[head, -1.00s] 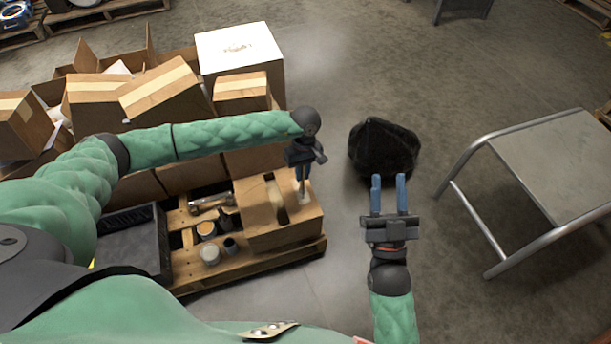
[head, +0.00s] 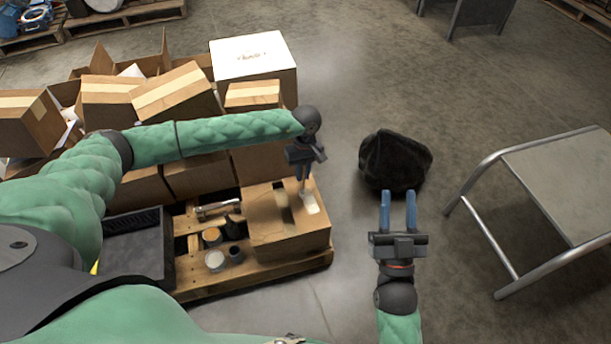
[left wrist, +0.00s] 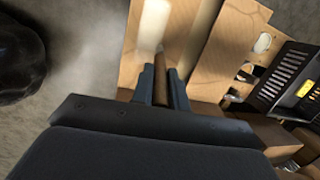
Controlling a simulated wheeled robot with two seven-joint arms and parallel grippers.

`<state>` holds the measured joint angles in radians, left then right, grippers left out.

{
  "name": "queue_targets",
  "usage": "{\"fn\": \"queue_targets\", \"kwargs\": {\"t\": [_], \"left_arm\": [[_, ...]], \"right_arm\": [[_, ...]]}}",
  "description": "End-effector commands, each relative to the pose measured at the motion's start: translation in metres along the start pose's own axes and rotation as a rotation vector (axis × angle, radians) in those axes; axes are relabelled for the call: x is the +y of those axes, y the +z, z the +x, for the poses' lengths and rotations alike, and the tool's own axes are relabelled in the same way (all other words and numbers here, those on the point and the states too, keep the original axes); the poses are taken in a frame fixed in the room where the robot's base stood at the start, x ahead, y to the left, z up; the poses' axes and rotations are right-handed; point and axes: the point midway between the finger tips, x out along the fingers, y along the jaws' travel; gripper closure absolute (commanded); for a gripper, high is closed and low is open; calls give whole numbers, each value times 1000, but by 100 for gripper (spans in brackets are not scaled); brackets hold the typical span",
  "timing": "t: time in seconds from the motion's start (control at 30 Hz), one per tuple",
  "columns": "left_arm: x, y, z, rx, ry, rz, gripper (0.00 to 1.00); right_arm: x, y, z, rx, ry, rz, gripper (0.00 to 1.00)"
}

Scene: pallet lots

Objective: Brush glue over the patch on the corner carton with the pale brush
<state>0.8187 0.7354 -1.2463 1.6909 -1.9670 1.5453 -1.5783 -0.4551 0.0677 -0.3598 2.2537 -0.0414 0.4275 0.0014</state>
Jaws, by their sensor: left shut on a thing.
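The corner carton (head: 290,238) sits at the near right corner of the pallet. A pale, whitish patch (head: 312,204) lies on its top near the right edge; it also shows in the left wrist view (left wrist: 154,24). My left gripper (head: 302,180) is above the carton, pointing down, shut on the brush. The brush's brown handle (left wrist: 161,82) shows between the fingers in the left wrist view. Its tip is at or just over the patch; contact cannot be told. My right gripper (head: 397,194) is open and empty, over the floor right of the pallet.
A dark tray (head: 130,250), small cans (head: 215,260) and a metal tool (head: 217,209) are left of the carton. Other cartons (head: 175,92) are stacked behind. A black bag (head: 395,160) lies on the floor, and a metal-framed table (head: 565,180) stands at right.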

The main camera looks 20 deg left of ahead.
Motion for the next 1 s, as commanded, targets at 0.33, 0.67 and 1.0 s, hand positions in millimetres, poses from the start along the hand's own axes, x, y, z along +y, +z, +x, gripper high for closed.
{"fn": "queue_targets", "kwargs": {"t": [0.33, 0.67, 1.0], "left_arm": [[-5, -17, -2, 1, 0, -2, 100], [-8, -28, -4, 0, 0, -1, 100], [-8, -28, -5, 0, 0, -1, 100]], "right_arm": [[0, 6, -4, 0, 0, 0, 64], [1, 9, -7, 0, 0, 0, 64], [1, 8, -6, 0, 0, 0, 64]]}}
